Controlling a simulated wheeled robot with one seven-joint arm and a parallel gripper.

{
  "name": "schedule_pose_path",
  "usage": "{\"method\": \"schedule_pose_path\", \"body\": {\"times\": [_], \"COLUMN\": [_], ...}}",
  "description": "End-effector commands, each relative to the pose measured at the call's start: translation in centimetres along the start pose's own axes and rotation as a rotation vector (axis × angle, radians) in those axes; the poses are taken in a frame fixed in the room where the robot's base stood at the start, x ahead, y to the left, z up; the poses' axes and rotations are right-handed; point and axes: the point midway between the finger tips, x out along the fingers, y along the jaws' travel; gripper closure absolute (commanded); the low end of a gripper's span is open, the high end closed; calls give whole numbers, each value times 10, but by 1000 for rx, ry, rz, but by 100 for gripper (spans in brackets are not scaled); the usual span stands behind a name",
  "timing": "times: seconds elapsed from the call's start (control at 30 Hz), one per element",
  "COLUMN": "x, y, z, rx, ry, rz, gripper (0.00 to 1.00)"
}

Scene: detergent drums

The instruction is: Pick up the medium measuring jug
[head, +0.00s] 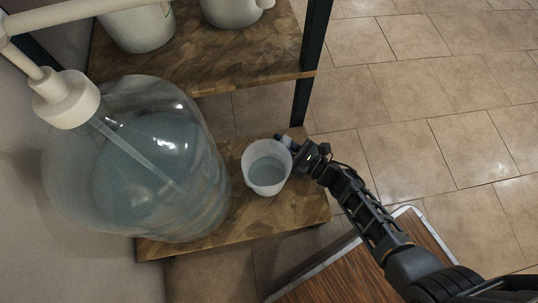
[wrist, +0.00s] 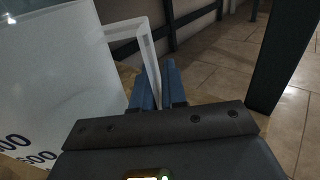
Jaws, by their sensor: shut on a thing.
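A white translucent measuring jug (head: 267,167) with bluish liquid inside is over the lower wooden shelf, right of the large drum. In the wrist view the jug (wrist: 55,75) fills the left side, with dark volume numbers low on its wall and its pale handle (wrist: 150,55) beside the fingers. My gripper (head: 289,144) reaches the jug's upper right side from the right. In the wrist view the blue fingers of my gripper (wrist: 158,90) are closed on the handle. The jug looks upright; I cannot tell whether its base touches the shelf.
A large clear drum (head: 150,165) of bluish liquid with a white pump head (head: 65,98) stands close left of the jug. White containers (head: 137,27) stand on the higher shelf (head: 215,55). A dark post (head: 312,60) rises behind my gripper. Tiled floor lies open at right.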

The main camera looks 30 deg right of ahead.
Motion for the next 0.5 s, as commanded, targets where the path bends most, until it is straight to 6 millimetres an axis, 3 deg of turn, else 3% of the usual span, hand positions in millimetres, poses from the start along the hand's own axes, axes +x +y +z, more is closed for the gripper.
{"method": "schedule_pose_path", "body": {"times": [0.5], "x": [0], "y": [0], "z": [7], "rx": [0], "ry": [-2], "rz": [0], "gripper": [100]}}
